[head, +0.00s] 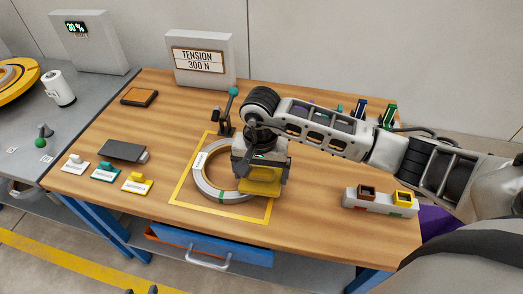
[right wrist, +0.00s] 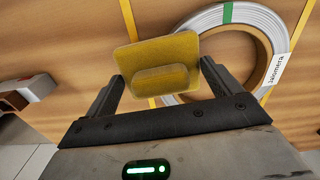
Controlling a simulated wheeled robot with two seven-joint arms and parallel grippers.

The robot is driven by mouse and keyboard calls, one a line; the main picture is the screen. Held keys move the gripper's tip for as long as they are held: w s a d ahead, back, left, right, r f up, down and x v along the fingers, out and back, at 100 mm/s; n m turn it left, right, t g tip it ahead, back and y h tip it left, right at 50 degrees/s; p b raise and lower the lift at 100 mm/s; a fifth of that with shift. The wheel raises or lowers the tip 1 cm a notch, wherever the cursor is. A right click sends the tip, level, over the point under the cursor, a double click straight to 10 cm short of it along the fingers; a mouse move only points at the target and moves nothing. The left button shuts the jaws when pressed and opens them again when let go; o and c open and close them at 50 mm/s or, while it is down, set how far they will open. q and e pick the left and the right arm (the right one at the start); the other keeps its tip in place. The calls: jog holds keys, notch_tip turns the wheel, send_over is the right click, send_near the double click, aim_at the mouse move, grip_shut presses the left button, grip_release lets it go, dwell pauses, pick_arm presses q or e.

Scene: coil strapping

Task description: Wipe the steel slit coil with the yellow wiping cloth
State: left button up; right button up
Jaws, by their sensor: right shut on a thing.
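The steel slit coil (head: 207,187) is a pale ring lying flat inside a yellow outlined square on the wooden table. It has a green band and a white label, and shows in the right wrist view (right wrist: 214,23) with a tan inner ring. My right gripper (head: 262,172) is over the coil's right side, hiding part of it. It is shut on the yellow wiping cloth (right wrist: 157,58), which also shows in the head view (head: 262,188). I cannot tell whether the cloth touches the coil. My left gripper (head: 141,290) shows only two separated dark tips at the bottom edge.
A tension sign (head: 199,60) stands at the back. A black and teal tool (head: 226,115) stands just behind the coil. Small white, teal and yellow pieces (head: 137,183) lie left. A grey holder (head: 380,202) with brown and yellow blocks sits right.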

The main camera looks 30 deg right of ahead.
notch_tip(320, 180, up, 2)
jog(key=shift+w+r, duration=0.1)
jog(key=shift+r, duration=0.1)
notch_tip(320, 180, up, 2)
jog(key=shift+w+d+r+p, duration=0.1)
jog(key=shift+p, duration=0.8)
jog(key=shift+r+p, duration=0.8)
jog(key=shift+r, duration=0.6)
pick_arm(q)
jog(key=shift+w+a+r, duration=0.1)
jog(key=shift+a+r, duration=0.5)
jog(key=shift+r, duration=0.35)
pick_arm(e)
jog(key=shift+r, duration=0.2)
jog(key=shift+r, duration=0.1)
